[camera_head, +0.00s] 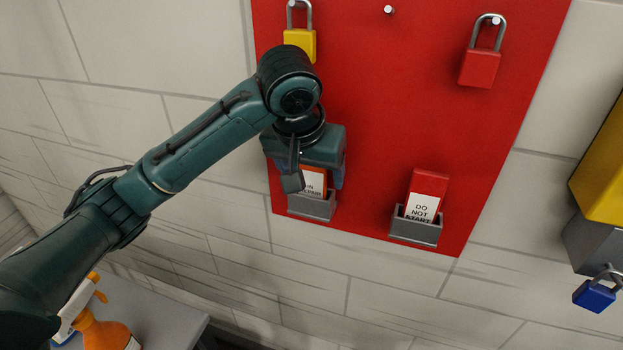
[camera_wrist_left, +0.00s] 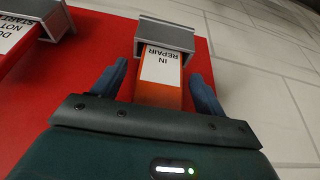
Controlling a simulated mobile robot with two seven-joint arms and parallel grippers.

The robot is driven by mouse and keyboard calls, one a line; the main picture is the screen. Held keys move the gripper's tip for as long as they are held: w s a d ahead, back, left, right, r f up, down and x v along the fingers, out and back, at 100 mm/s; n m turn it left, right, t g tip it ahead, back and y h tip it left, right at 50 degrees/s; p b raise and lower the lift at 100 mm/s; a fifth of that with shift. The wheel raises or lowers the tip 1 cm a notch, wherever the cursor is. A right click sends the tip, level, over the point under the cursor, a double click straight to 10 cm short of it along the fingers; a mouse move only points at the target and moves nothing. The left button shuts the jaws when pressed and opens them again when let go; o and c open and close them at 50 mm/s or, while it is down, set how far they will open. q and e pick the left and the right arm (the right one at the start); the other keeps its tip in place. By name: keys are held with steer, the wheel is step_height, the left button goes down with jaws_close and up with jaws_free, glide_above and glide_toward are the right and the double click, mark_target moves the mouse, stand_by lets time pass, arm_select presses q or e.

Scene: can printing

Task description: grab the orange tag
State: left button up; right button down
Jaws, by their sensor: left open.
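The orange tag (camera_wrist_left: 157,92) has a white label reading "IN REPAIR" and stands in a grey holder (camera_wrist_left: 165,36) on the red board. In the head view the tag (camera_head: 314,182) shows partly below my left gripper, its top hidden by the gripper. My left gripper (camera_head: 315,184) is at the tag from above. In the left wrist view its blue fingers (camera_wrist_left: 160,80) are open, one on each side of the tag, with a gap visible on the right side. Whether the left finger touches the tag I cannot tell. My right gripper is not in view.
A red "DO NOT START" tag (camera_head: 427,196) stands in a second grey holder (camera_head: 416,229) to the right. A yellow padlock (camera_head: 300,42) and a red padlock (camera_head: 480,68) hang above on the red board (camera_head: 390,100). A blue padlock (camera_head: 594,295) hangs at far right.

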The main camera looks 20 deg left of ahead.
arm_select(q)
steer(key=shift+c, duration=0.5)
steer(key=c, duration=0.9)
steer(key=shift+r, duration=0.1)
steer(key=shift+c, duration=0.2)
